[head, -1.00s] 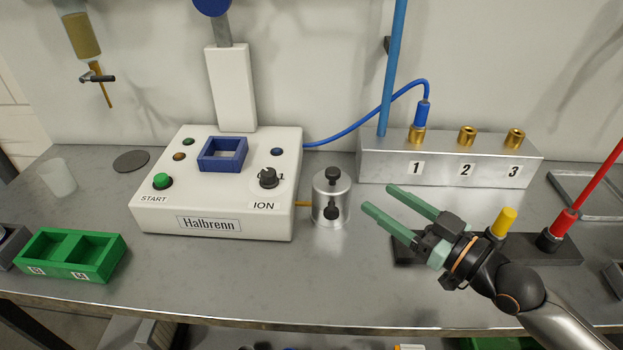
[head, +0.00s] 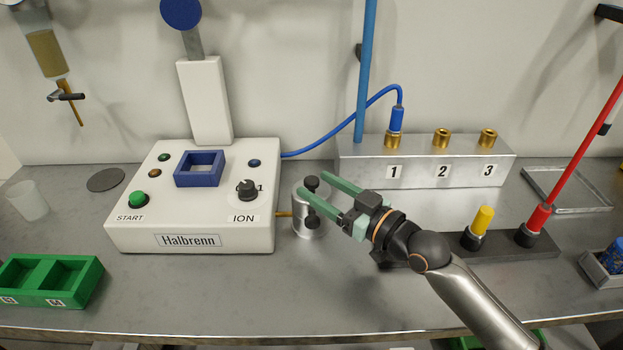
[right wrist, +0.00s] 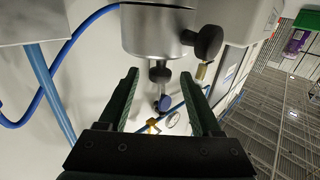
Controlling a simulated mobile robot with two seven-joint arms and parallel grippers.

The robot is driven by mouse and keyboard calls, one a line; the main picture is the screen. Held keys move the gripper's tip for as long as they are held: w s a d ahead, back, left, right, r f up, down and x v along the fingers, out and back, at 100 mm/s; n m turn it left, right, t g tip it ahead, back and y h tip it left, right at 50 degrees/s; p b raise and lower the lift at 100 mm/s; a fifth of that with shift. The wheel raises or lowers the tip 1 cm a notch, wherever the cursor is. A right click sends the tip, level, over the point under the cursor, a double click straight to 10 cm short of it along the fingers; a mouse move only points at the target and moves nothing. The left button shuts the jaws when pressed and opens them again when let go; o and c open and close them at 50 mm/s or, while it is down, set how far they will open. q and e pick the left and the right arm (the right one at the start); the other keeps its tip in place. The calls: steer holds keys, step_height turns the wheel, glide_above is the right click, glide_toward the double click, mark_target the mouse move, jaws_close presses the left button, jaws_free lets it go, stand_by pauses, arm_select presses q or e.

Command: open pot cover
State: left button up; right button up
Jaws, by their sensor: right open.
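The pot (head: 303,224) is a small silver metal cylinder standing upright on the bench, right of the white Halbrenn machine. It has a black knob (head: 312,183) on its cover and another black knob (head: 311,217) on its side. My right gripper (head: 313,185) is open at the pot's top, its green fingers pointing left, one on each side of the cover knob. In the right wrist view the pot (right wrist: 158,28) appears upside down, with its cover knob (right wrist: 160,73) between the open fingertips, not visibly gripped. My left gripper is not in view.
The Halbrenn machine (head: 190,215) stands close to the pot's left. A metal block (head: 430,172) with brass sockets is behind, to the right. A dark holder (head: 500,246) with yellow and red plugs lies right of my arm. The bench in front of the pot is clear.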

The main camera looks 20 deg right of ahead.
steer(key=shift+x, duration=1.35)
steer(key=shift+c, duration=0.2)
jaws_close()
